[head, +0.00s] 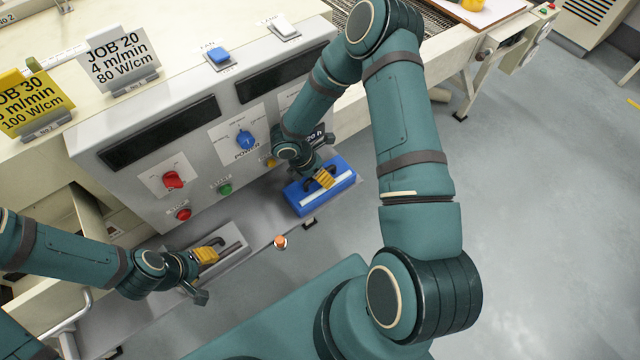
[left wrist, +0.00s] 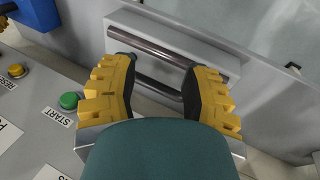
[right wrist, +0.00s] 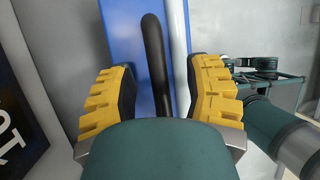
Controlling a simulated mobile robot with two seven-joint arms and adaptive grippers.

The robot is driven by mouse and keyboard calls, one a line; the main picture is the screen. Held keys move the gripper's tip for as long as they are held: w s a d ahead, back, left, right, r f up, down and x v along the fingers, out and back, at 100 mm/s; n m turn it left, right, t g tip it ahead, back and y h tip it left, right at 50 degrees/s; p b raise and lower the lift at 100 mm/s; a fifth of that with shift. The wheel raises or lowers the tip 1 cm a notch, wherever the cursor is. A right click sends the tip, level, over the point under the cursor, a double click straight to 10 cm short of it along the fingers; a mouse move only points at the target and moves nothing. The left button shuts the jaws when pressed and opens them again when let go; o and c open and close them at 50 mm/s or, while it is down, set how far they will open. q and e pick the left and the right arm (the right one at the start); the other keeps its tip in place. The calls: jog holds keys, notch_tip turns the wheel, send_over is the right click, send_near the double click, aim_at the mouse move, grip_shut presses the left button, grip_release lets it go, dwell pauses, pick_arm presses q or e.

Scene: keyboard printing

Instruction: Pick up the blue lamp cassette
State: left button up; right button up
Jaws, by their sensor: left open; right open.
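The blue lamp cassette (head: 341,185) lies on the ledge at the foot of the grey control panel, with a pale strip and a black handle on top. My right gripper (head: 322,177) is over it, open. In the right wrist view the black handle (right wrist: 155,60) rises between the open fingers (right wrist: 160,72), with blue cassette body (right wrist: 126,35) behind; I cannot tell whether the fingers touch it. My left gripper (head: 207,254) is open over a grey cassette (head: 232,238). Its dark bars show beyond the fingers (left wrist: 160,68) in the left wrist view.
The control panel (head: 200,180) stands close behind both grippers, with a red knob (head: 173,180), a blue power knob (head: 245,139) and several buttons. Job signs (head: 118,60) stand at upper left. Open floor (head: 540,220) is at right.

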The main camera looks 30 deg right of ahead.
grip_shut()
jog(key=shift+r, duration=0.1)
notch_tip(320, 180, up, 28)
jog(key=p, duration=0.3)
jog(key=s+d, duration=0.1)
jog(key=s, duration=1.1)
dwell(1.0)
dwell(0.6)
